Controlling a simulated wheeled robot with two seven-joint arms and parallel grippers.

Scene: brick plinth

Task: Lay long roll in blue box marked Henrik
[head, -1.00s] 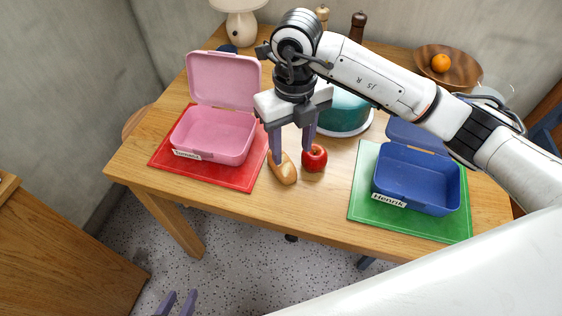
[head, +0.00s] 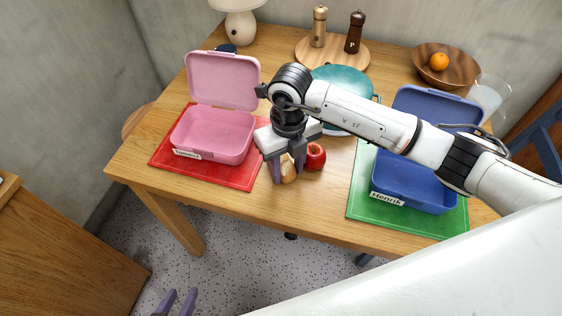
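The long bread roll (head: 288,172) lies on the table between the two boxes, partly hidden by my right gripper. My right gripper (head: 288,174) points down over it, with one finger on each side; the fingers look apart, and contact with the roll is not clear. The open blue box (head: 415,188) with the label Henrik (head: 387,199) stands on a green mat (head: 405,219) at the right; its inside is partly covered by my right arm. My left gripper (head: 178,299) shows only its fingertips at the bottom edge, apart and empty.
A red apple (head: 316,157) sits close to the right finger of my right gripper. An open pink box (head: 213,135) stands on a red mat (head: 237,177) at the left. A teal pot (head: 345,85), a wooden bowl (head: 447,68) and two mills are behind.

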